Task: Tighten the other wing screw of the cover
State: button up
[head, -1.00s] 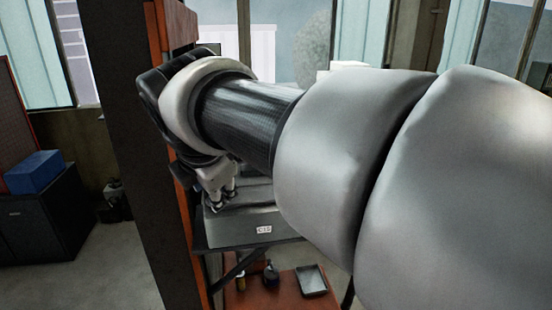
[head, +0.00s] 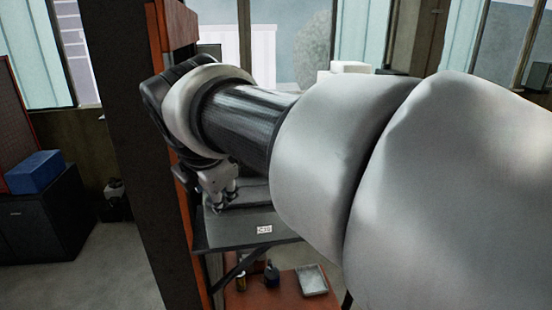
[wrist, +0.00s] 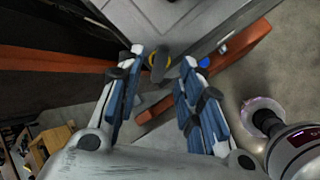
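In the wrist view a dark wing screw with a yellow ring (wrist: 159,66) stands at the edge of the grey cover (wrist: 185,18). My gripper (wrist: 163,57) is open, with its two blue-padded fingers apart on either side of the screw. I cannot tell whether either finger touches it. In the head view my gripper (head: 226,203) points down over the grey labelled box (head: 240,227); the screw cannot be made out there. A small blue spot (wrist: 203,63) shows beside the right fingertip; what it belongs to is unclear.
An orange-red post (head: 185,215) stands close to the left of my gripper. A lower red shelf (head: 290,292) holds small bottles (head: 271,275) and a tray (head: 312,281). A blue box (head: 35,172) sits on a dark cabinet at the far left, with open floor between.

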jog(key=shift+b+x, duration=0.35)
jog(key=shift+x, duration=1.25)
jog(key=shift+c, duration=0.3)
grip_shut()
jog(key=m+b, duration=0.1)
jog(key=m, duration=0.3)
jog(key=shift+m, duration=0.3)
